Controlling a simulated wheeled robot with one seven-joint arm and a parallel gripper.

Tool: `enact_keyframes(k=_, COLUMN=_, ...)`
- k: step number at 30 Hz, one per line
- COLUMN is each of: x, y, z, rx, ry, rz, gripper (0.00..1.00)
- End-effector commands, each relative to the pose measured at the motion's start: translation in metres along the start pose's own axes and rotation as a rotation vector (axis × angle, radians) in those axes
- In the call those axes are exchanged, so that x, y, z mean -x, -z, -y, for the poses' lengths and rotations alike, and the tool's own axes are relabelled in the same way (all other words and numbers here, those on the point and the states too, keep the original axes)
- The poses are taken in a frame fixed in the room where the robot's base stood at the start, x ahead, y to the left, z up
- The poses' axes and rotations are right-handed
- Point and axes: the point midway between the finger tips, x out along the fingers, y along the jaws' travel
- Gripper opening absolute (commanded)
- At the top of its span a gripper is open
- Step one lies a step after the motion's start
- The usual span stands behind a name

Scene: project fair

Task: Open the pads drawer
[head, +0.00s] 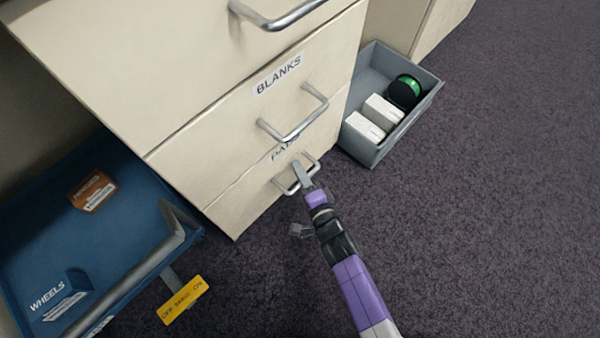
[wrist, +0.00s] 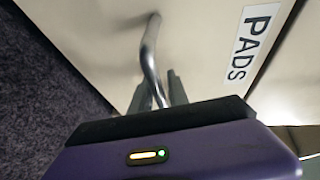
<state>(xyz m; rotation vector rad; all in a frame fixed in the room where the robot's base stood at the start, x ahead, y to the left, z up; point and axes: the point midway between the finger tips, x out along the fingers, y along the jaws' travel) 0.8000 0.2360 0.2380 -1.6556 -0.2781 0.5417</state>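The pads drawer (head: 240,202) is the lowest drawer of the cream cabinet and sits shut, flush with the front. Its "PADS" label is partly covered by the handle above in the head view, but reads clearly in the wrist view (wrist: 252,42). Its metal bar handle (head: 280,186) also shows in the wrist view (wrist: 149,55). My gripper (head: 302,175) is at this handle. In the wrist view my gripper's two grey fingers (wrist: 158,93) stand close on either side of the bar, shut on it. The exact contact is partly hidden by the gripper body.
The blanks drawer (head: 225,125) above is shut, its handle (head: 296,130) sticking out over mine. A grey open bin (head: 367,152) with white boxes and a green-black round item stands right. A blue tray (head: 120,235) juts out left, a yellow tag (head: 183,300) beside it.

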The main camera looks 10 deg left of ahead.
Motion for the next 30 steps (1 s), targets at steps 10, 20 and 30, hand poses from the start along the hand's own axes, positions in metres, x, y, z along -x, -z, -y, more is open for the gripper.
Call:
enact_keyframes(k=10, x=-0.0027, y=0.0002, z=0.0003, rx=0.001, ry=-0.001, rz=0.0, gripper=0.13)
enact_keyframes(k=20, x=-0.0024, y=0.0001, z=0.0001, rx=0.001, ry=-0.001, rz=0.0, gripper=0.0)
enact_keyframes(k=30, x=-0.0023, y=0.0001, z=0.0, rx=0.001, ry=-0.001, rz=0.0, gripper=0.0)
